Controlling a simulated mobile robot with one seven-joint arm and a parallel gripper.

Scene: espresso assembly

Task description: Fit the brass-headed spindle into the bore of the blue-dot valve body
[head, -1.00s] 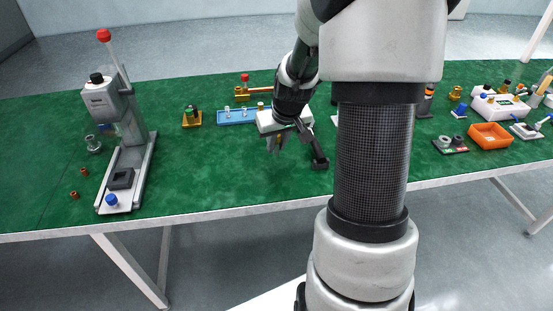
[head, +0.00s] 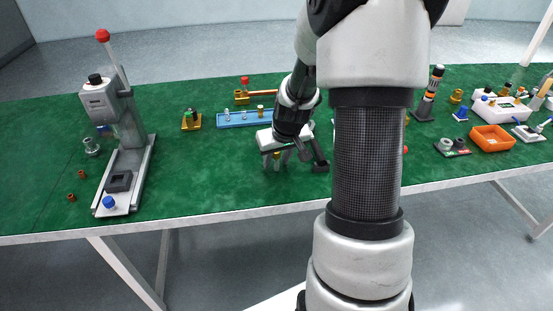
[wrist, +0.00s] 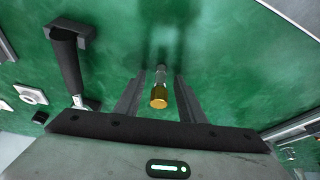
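My gripper (head: 277,160) points down over the front middle of the green table. Its two fingers stand apart in the wrist view (wrist: 159,88). A small spindle with a brass head (wrist: 158,99) and a grey shaft is between them, its head toward the camera. Green shows on both sides of it, so the fingers do not appear to touch it. Whether its lower end touches the table is unclear. A brass-coloured body with a dark and green top (head: 191,121) stands on the table to the left. I cannot make out a blue dot on any body.
A black-handled tool in a dark rest (wrist: 66,60) lies close beside my gripper. A blue tray (head: 236,122) with small upright parts is behind it. A grey lever press (head: 127,150) stands left. An orange bin (head: 491,138) is far right. The table between press and gripper is clear.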

